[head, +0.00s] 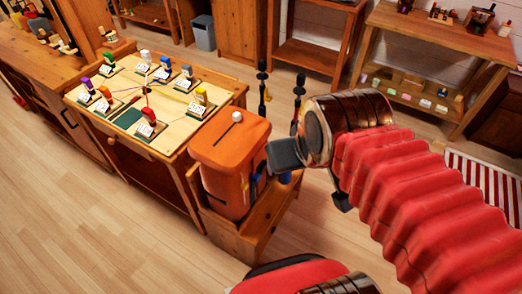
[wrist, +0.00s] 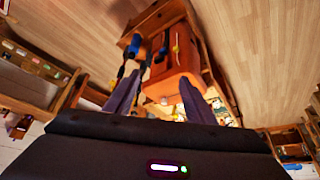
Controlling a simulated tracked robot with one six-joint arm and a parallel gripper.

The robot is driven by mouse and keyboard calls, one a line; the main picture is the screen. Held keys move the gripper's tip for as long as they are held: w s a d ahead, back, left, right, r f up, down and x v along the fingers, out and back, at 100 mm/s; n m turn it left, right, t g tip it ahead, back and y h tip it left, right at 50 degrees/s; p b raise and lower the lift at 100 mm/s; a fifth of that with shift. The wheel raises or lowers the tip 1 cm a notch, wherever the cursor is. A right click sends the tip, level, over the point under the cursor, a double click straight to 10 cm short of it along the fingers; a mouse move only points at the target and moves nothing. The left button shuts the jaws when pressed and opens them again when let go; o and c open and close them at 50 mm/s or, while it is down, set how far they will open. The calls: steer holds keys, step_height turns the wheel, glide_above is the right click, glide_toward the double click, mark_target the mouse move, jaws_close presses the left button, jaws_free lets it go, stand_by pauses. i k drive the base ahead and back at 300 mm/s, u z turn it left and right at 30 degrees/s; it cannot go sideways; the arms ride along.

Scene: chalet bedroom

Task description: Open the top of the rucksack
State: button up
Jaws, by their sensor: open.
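The orange rucksack (head: 222,168) stands upright in a low wooden crate-like stand at the centre of the head view. Its flat orange top flap (head: 215,138) lies closed, with a small white-tipped toggle (head: 237,116) on it. In the wrist view the rucksack (wrist: 176,62) shows between and beyond my fingers. My gripper (head: 277,155) is just to the right of the rucksack, near flap height. In the wrist view my gripper (wrist: 160,80) has its two dark fingers apart with nothing held between them. I cannot tell whether a finger touches the rucksack.
A wooden table (head: 238,88) with several coloured pegs on cards adjoins the rucksack's stand (head: 249,238). Black-handled poles (head: 262,85) stand just behind. Shelving (head: 440,52) is at the back right. A grey bin (head: 203,33) is at the back. Floor is clear at front left.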

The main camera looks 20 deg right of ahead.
mark_target(226, 146)
steer(key=z, duration=0.75)
steer(key=k, duration=0.9)
steer(key=u, duration=0.65)
steer(key=i, duration=1)
steer(key=u, duration=0.1)
